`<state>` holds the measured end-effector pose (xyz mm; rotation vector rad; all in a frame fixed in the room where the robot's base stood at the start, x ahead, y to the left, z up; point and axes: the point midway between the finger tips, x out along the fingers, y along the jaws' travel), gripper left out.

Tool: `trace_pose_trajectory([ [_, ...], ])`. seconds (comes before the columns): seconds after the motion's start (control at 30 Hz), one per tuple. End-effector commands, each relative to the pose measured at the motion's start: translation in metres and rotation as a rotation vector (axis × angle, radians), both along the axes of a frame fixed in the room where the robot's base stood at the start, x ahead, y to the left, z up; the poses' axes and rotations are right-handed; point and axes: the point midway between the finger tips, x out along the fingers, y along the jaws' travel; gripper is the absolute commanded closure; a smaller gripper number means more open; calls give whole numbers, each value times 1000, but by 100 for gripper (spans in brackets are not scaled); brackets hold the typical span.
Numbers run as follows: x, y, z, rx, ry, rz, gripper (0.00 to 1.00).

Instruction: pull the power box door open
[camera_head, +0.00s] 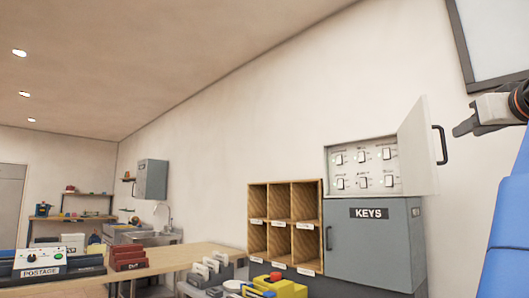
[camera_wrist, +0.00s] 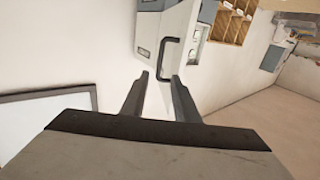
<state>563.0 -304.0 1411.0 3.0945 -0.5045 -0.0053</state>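The power box (camera_head: 360,150) is a white box on the wall, above the grey KEYS cabinet. Its inside shows several switches (camera_head: 361,157). Its white door (camera_head: 415,145) stands well open, swung out to the right. A dark handle (camera_head: 441,146) is on the door's outer face. My gripper (camera_head: 458,131) is to the right of the handle, apart from it. In the wrist view, my gripper (camera_wrist: 160,76) is open and empty, with the handle (camera_wrist: 166,58) just beyond the fingertips and the door (camera_wrist: 160,35) behind it.
The grey KEYS cabinet (camera_head: 372,245) sits directly below the power box. Wooden pigeonholes (camera_head: 285,185) are to its left, above a counter (camera_head: 195,255) with several items. A dark-framed panel (camera_head: 495,40) hangs on the wall at upper right. The wall above the box is bare.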

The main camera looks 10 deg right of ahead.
Motion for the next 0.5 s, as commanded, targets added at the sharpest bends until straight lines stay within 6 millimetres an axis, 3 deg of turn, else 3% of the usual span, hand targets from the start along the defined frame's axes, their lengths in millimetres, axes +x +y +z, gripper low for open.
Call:
trace_pose_trajectory([
  [0.5, -31, 9, 0, 2, 2, -4, 72],
])
